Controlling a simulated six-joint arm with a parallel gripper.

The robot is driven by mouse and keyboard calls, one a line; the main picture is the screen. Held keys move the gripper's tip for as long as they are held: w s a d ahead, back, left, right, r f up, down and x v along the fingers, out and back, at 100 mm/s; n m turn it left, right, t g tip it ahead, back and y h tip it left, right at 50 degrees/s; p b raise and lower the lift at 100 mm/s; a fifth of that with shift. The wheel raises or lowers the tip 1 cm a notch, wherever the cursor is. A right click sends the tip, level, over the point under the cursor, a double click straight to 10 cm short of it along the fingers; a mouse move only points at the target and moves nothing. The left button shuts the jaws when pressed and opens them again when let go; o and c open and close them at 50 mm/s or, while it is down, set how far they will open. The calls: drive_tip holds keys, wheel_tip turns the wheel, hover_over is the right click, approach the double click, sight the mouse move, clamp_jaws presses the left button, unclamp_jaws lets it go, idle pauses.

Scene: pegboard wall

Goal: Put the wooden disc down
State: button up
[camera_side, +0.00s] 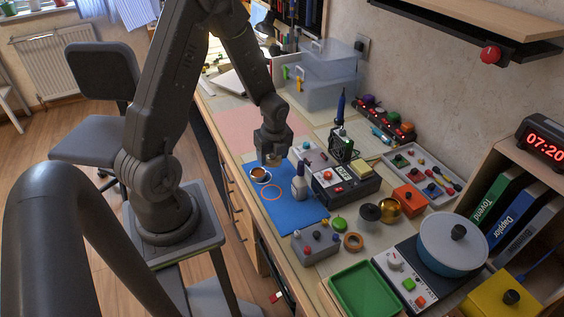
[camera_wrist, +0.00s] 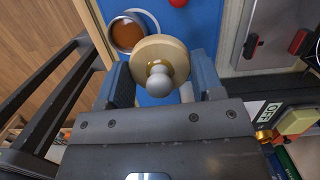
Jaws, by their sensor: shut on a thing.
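My gripper (camera_side: 272,155) is shut on the wooden disc and holds it above the blue mat (camera_side: 296,208). In the wrist view the pale wooden disc (camera_wrist: 152,47) shows between my fingers (camera_wrist: 162,82), with a rounded knob (camera_wrist: 158,80) at its middle facing the camera. In the side view the disc is small and mostly hidden by the fingers.
A coffee cup (camera_side: 260,175) stands on the mat, close beside the disc in the wrist view (camera_wrist: 127,34). A pale bottle (camera_side: 299,188) stands to the right of the ring. A soldering station (camera_side: 345,185) and a grey button box (camera_side: 316,243) flank the mat.

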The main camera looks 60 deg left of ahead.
drive_tip(key=s+a+r, duration=0.3)
drive_tip(key=s+r, duration=0.1)
drive_tip(key=s, duration=0.3)
drive_tip(key=s+a+r, duration=0.3)
drive_tip(key=s+a, duration=0.1)
drive_tip(key=s, duration=0.3)
hover_over(258, 173)
drive_tip(key=f, duration=0.4)
drive_tip(key=d+f, duration=0.1)
drive_tip(key=f, duration=0.2)
drive_tip(key=shift+a+f, duration=0.1)
drive_tip(key=shift+f, duration=1.75)
drive_tip(key=shift+f, duration=0.2)
drive_tip(key=o, duration=0.9)
drive_tip(key=shift+r, duration=0.1)
